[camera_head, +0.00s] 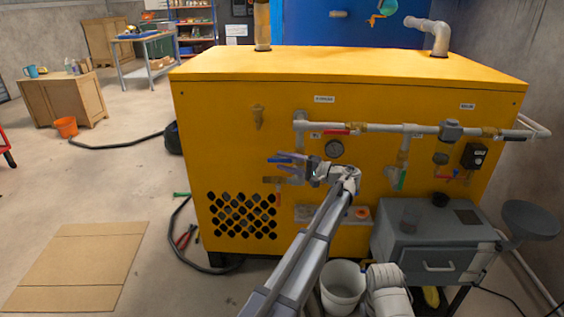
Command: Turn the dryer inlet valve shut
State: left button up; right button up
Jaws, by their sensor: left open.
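A yellow machine cabinet (240,150) carries a horizontal grey pipe (385,128) on its front. A red lever handle (340,131) lies along this pipe near its left end, beside a small label (315,135). Which handle belongs to the dryer inlet valve I cannot read from the labels. Other handles are an orange-red one (278,184) hanging below my gripper, a green one (402,180), and a small red and blue one (446,177). My left gripper (281,163) is open in front of the cabinet, below and left of the red lever. It hides part of the lower pipework.
A round gauge (334,149) sits just above my left wrist. A white bucket (342,287) and a grey box (430,245) stand in front of the cabinet. A black hose (182,240) and flattened cardboard (80,265) lie on the floor at left.

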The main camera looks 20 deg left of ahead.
pick_arm(q)
jog(key=d, duration=0.6)
jog(key=shift+s+d, duration=0.3)
